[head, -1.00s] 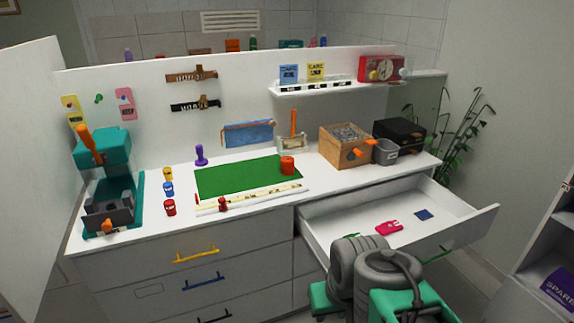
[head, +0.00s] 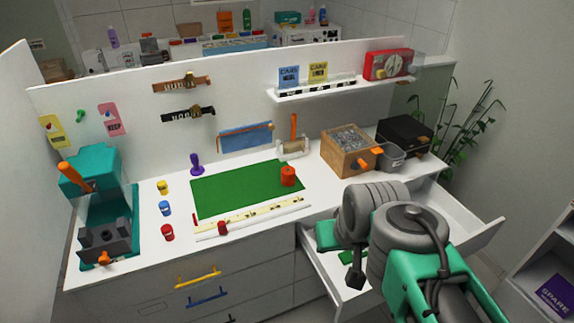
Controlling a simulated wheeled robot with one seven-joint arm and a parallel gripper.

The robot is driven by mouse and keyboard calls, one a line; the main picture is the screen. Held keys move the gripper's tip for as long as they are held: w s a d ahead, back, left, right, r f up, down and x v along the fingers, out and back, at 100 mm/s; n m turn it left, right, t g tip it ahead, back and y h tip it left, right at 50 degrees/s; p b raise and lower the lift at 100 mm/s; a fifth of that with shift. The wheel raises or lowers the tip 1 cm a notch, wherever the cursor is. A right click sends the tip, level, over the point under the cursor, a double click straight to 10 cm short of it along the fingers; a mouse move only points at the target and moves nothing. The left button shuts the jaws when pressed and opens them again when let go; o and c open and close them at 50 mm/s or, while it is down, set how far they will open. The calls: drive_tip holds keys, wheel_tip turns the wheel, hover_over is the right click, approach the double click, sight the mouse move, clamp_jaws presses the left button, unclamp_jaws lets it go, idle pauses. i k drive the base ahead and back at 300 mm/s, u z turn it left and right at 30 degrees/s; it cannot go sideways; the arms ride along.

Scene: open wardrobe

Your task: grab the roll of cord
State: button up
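An orange-red upright roll (head: 288,176), which looks most like the roll of cord, stands on the right end of the green mat (head: 235,191) on the white worktop. Its windings are too small to make out. My gripper (head: 353,278) is a small dark shape hanging below my arm, over the open drawer (head: 325,262). It is to the right of and nearer than the roll, well apart from it. Its fingers are too small and dark to show whether they are open.
Behind the roll stand a holder with an orange handle (head: 293,148) and a wooden box (head: 347,153). A grey bin (head: 390,158) is beside the box. A white ruler (head: 250,214) lies in front of the mat. Small coloured jars (head: 165,208) stand left.

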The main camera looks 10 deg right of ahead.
sight(288, 172)
drive_tip(key=u, duration=0.5)
drive_tip(key=i, duration=1.2)
drive_tip(key=u, duration=0.6)
